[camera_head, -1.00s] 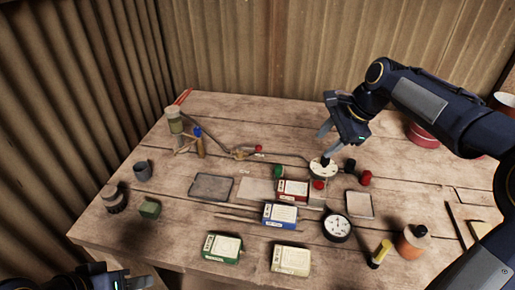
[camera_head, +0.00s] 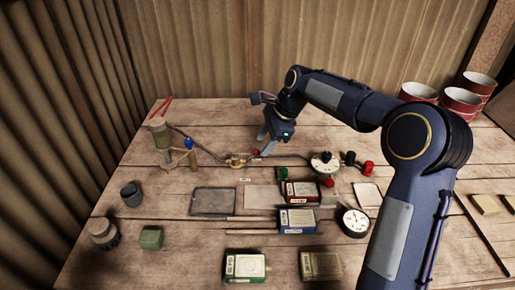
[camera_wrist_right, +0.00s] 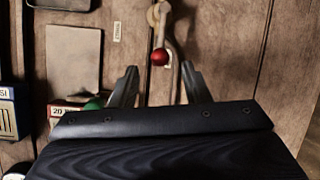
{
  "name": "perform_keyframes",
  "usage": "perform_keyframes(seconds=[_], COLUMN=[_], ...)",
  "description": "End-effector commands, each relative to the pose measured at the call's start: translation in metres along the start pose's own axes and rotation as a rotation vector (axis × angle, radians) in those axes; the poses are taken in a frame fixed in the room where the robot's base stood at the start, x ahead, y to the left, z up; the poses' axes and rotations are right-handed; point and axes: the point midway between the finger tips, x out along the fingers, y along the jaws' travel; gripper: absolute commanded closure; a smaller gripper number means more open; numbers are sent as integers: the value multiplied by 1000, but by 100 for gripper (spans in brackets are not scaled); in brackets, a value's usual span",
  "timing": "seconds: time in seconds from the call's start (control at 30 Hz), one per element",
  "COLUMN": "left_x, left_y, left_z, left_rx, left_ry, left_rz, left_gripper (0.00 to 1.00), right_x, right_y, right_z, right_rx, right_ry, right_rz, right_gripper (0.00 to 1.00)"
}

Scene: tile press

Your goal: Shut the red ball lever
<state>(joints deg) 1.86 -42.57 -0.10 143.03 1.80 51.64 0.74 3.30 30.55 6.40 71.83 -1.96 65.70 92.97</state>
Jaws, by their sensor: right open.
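The red ball (camera_head: 256,152) sits at the end of a short lever on a brass valve (camera_head: 236,161), in a pipe line across the back of the table. In the right wrist view the red ball (camera_wrist_right: 160,57) lies just beyond and between my fingertips, with its pale lever arm (camera_wrist_right: 160,32) running up the picture. My right gripper (camera_head: 265,143) is open and empty, pointing down close to the ball. Its two fingers also show apart in the wrist view (camera_wrist_right: 159,75); I cannot see them touching the ball. My left gripper is not in view.
A round white gauge (camera_head: 324,164) and red knobs (camera_head: 369,167) stand right of the valve. A pump-like stand (camera_head: 160,135) is at the left. Boxes (camera_head: 297,220), a dark tray (camera_head: 213,201) and a dial (camera_head: 355,222) lie in front. Red cans (camera_head: 462,101) stand back right.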

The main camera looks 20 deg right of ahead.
Motion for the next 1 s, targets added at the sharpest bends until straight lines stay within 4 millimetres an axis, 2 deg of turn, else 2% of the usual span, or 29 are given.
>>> perform_keyframes(seconds=[0.03,0.2,0.57,0.9,1.0], left_x=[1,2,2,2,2], left_y=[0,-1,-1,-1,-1], left_z=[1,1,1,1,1], left_rx=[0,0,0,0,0], left_ry=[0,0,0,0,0], left_rz=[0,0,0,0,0], left_gripper=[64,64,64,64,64], right_x=[10,29,35,34,34], right_y=[1,1,0,0,0], right_z=[0,0,0,0,0], right_rx=[0,1,0,0,0], right_ry=[-1,-1,-1,-1,-1], right_rz=[4,2,-1,0,0], right_gripper=[57,57,57,100,100])
